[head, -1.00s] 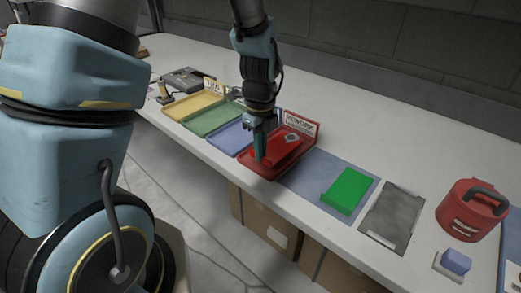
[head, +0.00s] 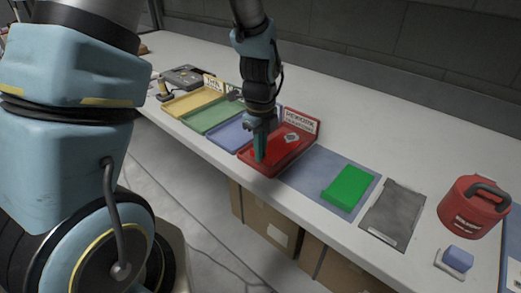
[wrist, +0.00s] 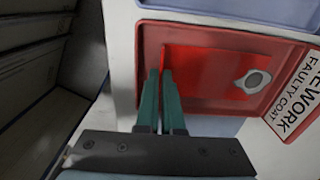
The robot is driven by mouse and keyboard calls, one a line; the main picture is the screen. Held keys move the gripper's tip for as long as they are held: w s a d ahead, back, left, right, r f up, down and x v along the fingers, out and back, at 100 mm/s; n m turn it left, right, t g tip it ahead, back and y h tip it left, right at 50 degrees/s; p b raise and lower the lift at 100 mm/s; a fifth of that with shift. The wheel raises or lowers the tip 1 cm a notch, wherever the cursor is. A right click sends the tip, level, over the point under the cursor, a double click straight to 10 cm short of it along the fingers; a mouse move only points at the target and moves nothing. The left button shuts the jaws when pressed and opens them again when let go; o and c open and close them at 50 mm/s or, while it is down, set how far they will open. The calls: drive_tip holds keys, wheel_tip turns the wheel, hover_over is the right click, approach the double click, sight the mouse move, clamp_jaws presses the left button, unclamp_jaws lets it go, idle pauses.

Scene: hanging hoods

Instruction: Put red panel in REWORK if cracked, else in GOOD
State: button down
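The red panel (wrist: 215,75) lies in the red REWORK tray (head: 255,170), with a pale grey patch (wrist: 253,82) near its right end. No crack can be made out at this size. My gripper (wrist: 161,76) points down into the tray at the panel's left edge. Its two green fingers are close together, with a thin red edge between their tips, so it looks shut on the panel. The REWORK sign (head: 299,121) stands at the tray's back edge; it also shows in the wrist view (wrist: 299,95). The fingers hide part of the panel.
Blue (head: 229,134), green (head: 210,115) and yellow (head: 190,102) trays stand left of the red tray. A green panel (head: 348,186) lies on a blue mat (head: 307,173) to the right. Beyond are a grey plate (head: 393,215), a red canister (head: 472,208) and a blue block (head: 458,258).

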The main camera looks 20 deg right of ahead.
drive_tip(key=c, duration=1)
unclamp_jaws()
wheel_tip(320, 180, up, 10)
drive_tip(key=b, duration=0.1)
drive_tip(key=a+n, duration=0.8)
drive_tip(key=n, duration=0.1)
drive_tip(key=a+f+n+t, duration=0.1)
drive_tip(key=a+n, duration=0.8)
drive_tip(key=n, duration=0.1)
drive_tip(key=w+a+n, duration=0.1)
drive_tip(key=a+n, duration=0.7)
drive_tip(key=n, duration=0.2)
drive_tip(key=shift+w+a+f+t, duration=0.1)
drive_tip(key=shift+a+f+t, duration=0.1)
drive_tip(key=shift+t, duration=0.1)
